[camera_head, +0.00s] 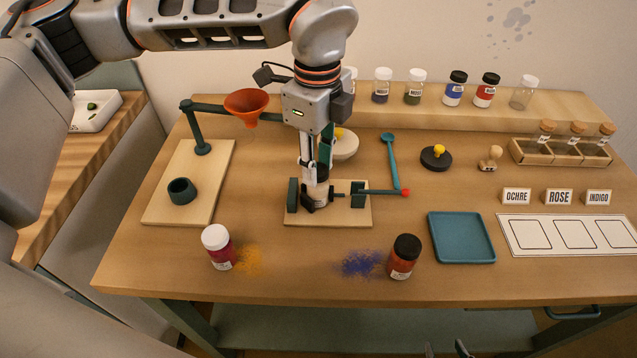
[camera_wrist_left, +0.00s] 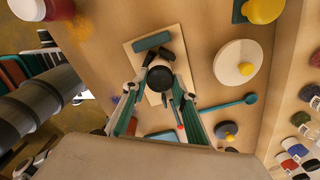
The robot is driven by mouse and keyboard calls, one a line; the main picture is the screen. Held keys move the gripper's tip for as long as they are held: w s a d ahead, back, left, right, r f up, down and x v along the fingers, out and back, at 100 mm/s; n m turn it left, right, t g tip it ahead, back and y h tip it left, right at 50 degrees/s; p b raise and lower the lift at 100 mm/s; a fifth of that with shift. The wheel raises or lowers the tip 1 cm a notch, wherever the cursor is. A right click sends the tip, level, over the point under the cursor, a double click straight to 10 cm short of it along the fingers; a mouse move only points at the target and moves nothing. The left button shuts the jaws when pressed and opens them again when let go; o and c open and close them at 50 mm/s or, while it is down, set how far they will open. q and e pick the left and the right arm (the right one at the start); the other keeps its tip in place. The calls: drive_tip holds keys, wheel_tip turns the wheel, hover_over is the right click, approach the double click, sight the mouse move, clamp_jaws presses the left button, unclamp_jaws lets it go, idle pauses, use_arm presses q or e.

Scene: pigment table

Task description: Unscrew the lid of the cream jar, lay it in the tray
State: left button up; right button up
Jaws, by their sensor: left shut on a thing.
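The cream jar (camera_head: 321,204) stands in the clamp (camera_head: 357,196) on a wooden board, mostly hidden by my gripper. Its round dark lid (camera_wrist_left: 160,79) shows from above in the left wrist view. My left gripper (camera_head: 316,190) points down over the jar and is shut on the lid, with a finger on either side; its fingers also show in the left wrist view (camera_wrist_left: 158,92). The lid is still at the jar's top; I cannot tell how loose it is. The teal tray (camera_head: 461,255) lies empty to the right. Only tips of my right gripper (camera_head: 446,350) show at the bottom edge.
A red-knobbed clamp handle (camera_head: 405,193) sticks out right. A white-lidded jar (camera_head: 218,248) and a black-lidded jar (camera_head: 403,258) stand near the front edge, beside spilled powder. An orange funnel (camera_head: 246,104) on a stand is left. A teal spoon (camera_head: 391,160) lies behind.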

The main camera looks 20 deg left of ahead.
use_arm(q)
drive_tip(key=shift+r+p, duration=0.6)
drive_tip(key=shift+r, duration=0.45)
use_arm(e)
drive_tip(key=shift+w+r, duration=0.3)
drive_tip(key=shift+r, duration=0.6)
use_arm(q)
drive_tip(key=shift+r+p, duration=1.3)
drive_tip(key=shift+r, duration=1.25)
use_arm(e)
drive_tip(key=r, duration=0.3)
drive_tip(key=shift+w+r, duration=0.2)
drive_tip(key=shift+w, duration=0.15)
